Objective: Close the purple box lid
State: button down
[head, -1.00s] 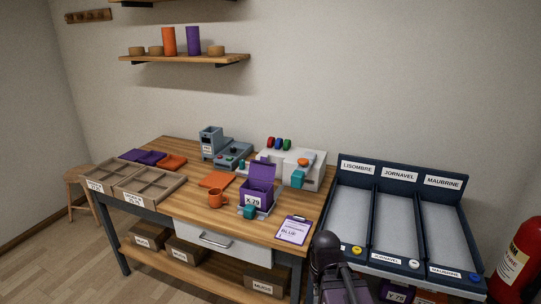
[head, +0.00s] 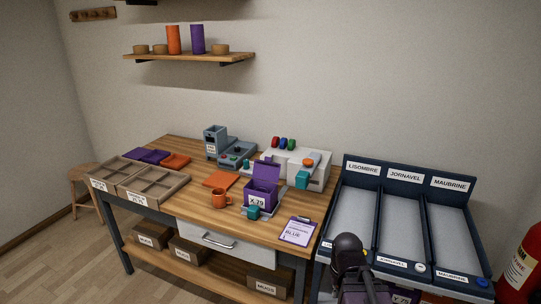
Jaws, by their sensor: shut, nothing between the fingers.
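The purple box (head: 262,194) labelled X 79 stands on a grey fixture on the wooden workbench. Its purple lid (head: 266,171) stands up at the back, so the box is open. An orange mug (head: 219,198) is on the bench just left of the box. A dark part of my arm (head: 347,250) shows at the bottom, right of the bench and in front of the rack. My gripper's fingers are not in view.
A grey machine (head: 215,141) and a white machine (head: 293,166) stand behind the box. A clipboard (head: 298,232) lies to its front right. Wooden trays (head: 117,170) are at the left. A dark three-lane rack (head: 405,215) stands right.

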aim_at(265, 170)
jog(key=u, duration=0.05)
jog(key=i, duration=1)
jog(key=z, duration=0.05)
